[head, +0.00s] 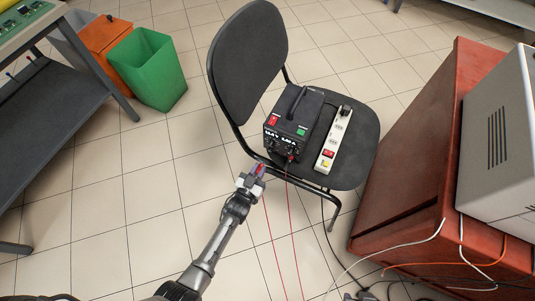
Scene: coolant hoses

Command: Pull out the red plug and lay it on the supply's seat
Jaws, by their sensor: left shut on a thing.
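The black power supply (294,127) stands on the dark seat (356,147) of an office chair. My left gripper (257,171) is just off the supply's front, to its lower left in the head view. It is shut on the red plug (258,168), which is small and mostly hidden by the fingers. The plug looks clear of the supply's front, beside the seat's front edge. A thin red lead (269,225) hangs from the gripper down to the floor. A second red lead (291,210) runs down from the supply's front. My right gripper is not in view.
A white power strip (333,142) lies on the seat right of the supply. A red cabinet (405,185) bearing a grey unit (503,140) stands at right, with loose cables below. A green bin (148,70) and a workbench (45,110) stand at left. Floor between is clear.

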